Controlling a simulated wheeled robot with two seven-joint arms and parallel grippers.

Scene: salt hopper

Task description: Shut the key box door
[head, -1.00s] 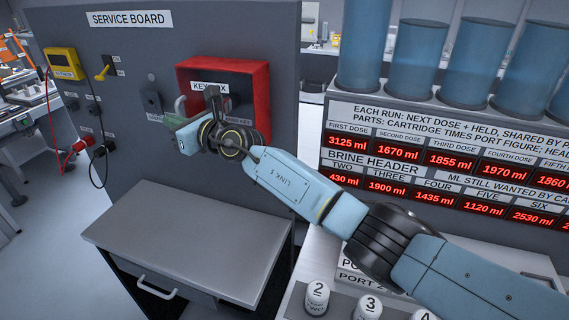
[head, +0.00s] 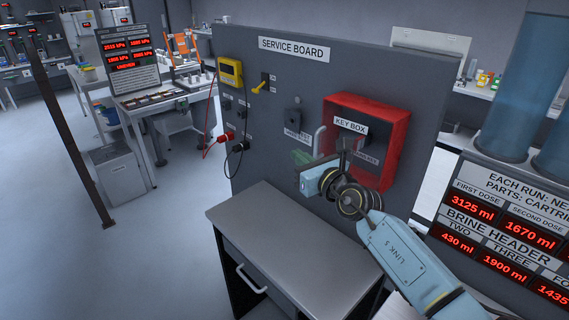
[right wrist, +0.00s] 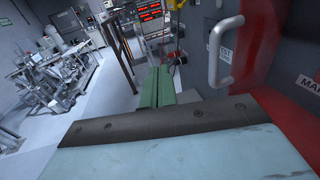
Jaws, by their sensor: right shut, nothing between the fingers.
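The red key box (head: 398,140) is mounted on the service board, with a dark inside visible behind its label. A grey bar handle (head: 319,141) stands out at its left; it shows large in the right wrist view (right wrist: 217,52), beside a red surface. The door panel is mostly hidden, seemingly edge-on, so its exact angle cannot be told. My right gripper (head: 302,157), with green fingers, is shut and empty, just left of and below the handle. The fingers (right wrist: 157,84) appear apart from the handle in the right wrist view. My left gripper is not in view.
The service board (head: 280,75) also carries a yellow device (head: 230,73), switches and red and black plugs with cables. A grey drawer table (head: 290,240) with a clear top stands below my right gripper. A dosing display (head: 505,225) stands at the right.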

